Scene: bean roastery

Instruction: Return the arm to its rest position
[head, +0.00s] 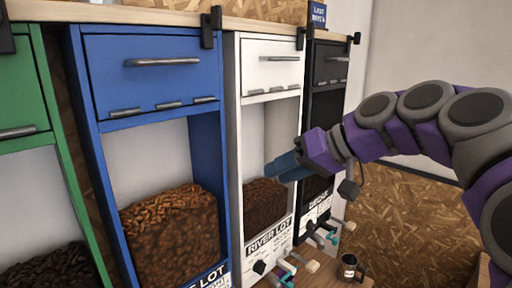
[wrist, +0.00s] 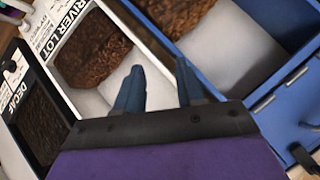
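My arm reaches in from the right in the head view, with purple and grey links. My gripper (head: 280,167) is in front of the white River Lot bin (head: 268,62), at the height of its open bay. In the wrist view my gripper (wrist: 159,68) shows two blue fingers spread apart with nothing between them. The fingers point towards the bins, and brown beans (wrist: 95,50) lie beyond them. No contact with a bin is visible.
A blue bin (head: 152,70), a green bin (head: 20,95) and a black Decaf bin (head: 328,62) stand in the row. Scoops with teal handles (head: 283,268) and a dark mug (head: 349,268) are low at the front.

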